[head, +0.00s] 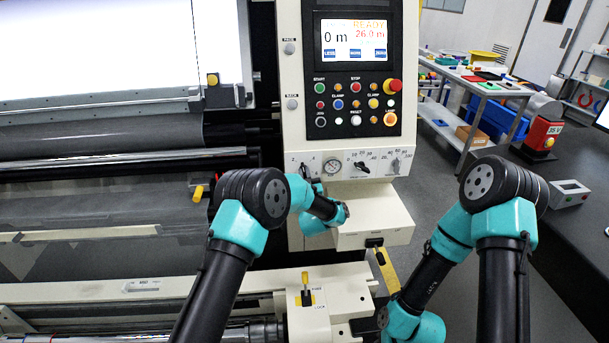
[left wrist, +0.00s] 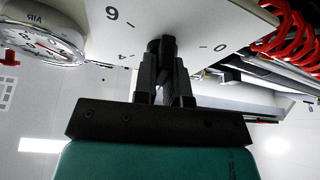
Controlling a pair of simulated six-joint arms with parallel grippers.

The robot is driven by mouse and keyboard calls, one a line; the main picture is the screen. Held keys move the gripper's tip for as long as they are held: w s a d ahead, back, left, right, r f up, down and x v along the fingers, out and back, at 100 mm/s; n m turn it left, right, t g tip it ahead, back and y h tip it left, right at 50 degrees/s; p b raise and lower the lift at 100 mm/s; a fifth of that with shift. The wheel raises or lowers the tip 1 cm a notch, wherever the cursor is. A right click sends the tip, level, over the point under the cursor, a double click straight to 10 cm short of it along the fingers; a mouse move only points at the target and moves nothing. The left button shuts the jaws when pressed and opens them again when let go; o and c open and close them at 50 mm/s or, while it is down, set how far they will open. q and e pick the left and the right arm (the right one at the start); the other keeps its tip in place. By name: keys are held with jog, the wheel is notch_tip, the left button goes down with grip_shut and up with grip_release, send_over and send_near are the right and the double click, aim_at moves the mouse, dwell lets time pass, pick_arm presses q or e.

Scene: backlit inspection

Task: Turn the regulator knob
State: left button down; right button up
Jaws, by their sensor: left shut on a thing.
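The regulator knob (left wrist: 163,44) is small and black. It sits on a pale panel face with a printed scale, of which 6, 4 and 0 can be read in the left wrist view. My left gripper (left wrist: 164,62) is shut on the knob, with a dark finger on each side of it. In the head view my left gripper (head: 308,172) is at the lower left of the control panel, beside the round gauge, and the knob is mostly hidden there. The gauge (left wrist: 38,38) also shows in the left wrist view. My right gripper is out of view; only its arm shows.
Two more dial knobs (head: 361,168) and (head: 395,165) lie to the right of the gauge (head: 332,166). Push buttons and a lit screen (head: 354,40) are above. A cream box (head: 375,215) juts out below. A red coiled hose (left wrist: 292,38) hangs close by.

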pick_arm(q)
jog(key=n+g+y, duration=0.1)
jog(key=n+y, duration=0.1)
jog(key=n, duration=0.2)
jog(key=n+g+y, duration=0.1)
jog(key=n, duration=0.4)
jog(key=shift+y, duration=0.4)
jog(key=n+g, duration=0.1)
jog(key=n, duration=0.2)
jog(key=n+g+y, duration=0.1)
jog(key=n+g, duration=0.1)
jog(key=n, duration=0.2)
jog(key=shift+r, duration=0.1)
jog(key=n+g, duration=0.1)
jog(key=n, duration=0.3)
jog(key=shift+n+g+h, duration=0.3)
jog(key=shift+g, duration=0.1)
jog(key=shift+n+g+h, duration=0.5)
jog(key=shift+n+h, duration=0.2)
jog(key=shift+n, duration=1.2)
jog(key=c, duration=1.2)
grip_release()
jog(key=shift+d, duration=0.1)
